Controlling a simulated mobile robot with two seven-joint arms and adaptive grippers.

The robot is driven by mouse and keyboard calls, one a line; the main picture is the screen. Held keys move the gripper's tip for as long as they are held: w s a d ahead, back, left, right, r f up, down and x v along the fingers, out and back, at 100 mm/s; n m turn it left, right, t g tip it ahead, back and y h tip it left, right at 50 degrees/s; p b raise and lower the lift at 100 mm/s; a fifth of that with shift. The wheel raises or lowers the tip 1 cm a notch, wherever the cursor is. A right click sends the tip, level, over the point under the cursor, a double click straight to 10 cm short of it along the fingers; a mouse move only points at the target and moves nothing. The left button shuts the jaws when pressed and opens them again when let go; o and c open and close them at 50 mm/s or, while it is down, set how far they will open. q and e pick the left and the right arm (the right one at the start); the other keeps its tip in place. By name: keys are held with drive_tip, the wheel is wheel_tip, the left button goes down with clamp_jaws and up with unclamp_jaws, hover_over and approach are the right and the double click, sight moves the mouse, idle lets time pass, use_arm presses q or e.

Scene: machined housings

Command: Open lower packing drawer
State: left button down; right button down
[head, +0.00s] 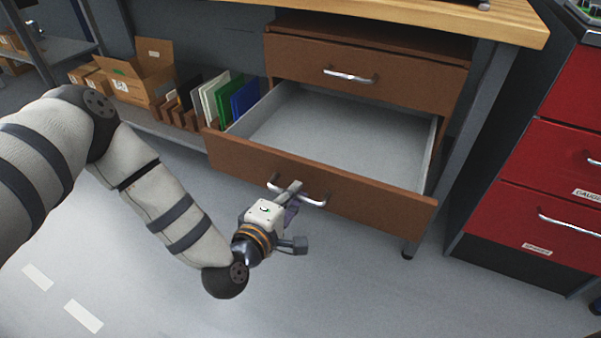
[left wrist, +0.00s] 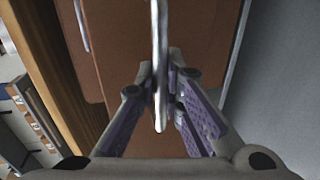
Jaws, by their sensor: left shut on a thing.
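The lower packing drawer (head: 330,185) is brown with a pale grey inside and stands pulled well out below the workbench. Its inside looks empty. Its metal bar handle (head: 312,200) is on the front panel. My left gripper (head: 290,192) is at this handle, and in the left wrist view the handle bar (left wrist: 160,70) runs between its two fingers (left wrist: 160,105). The left gripper is shut on the handle. The upper drawer (head: 400,82) above is shut, with its own handle (head: 349,76). My right gripper is not in view.
A wooden worktop (head: 420,16) is above the drawers. Coloured folders (head: 222,100) and a cardboard box (head: 143,80) stand on a low shelf to the left. A red drawer cabinet (head: 545,165) is at the right. Open grey floor (head: 350,275) lies before the drawer.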

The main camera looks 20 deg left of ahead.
use_arm(q)
drive_tip(key=shift+f+v, duration=0.2)
drive_tip(key=shift+v, duration=0.9)
drive_tip(key=c, duration=1.7)
unclamp_jaws()
drive_tip(key=v, duration=1.2)
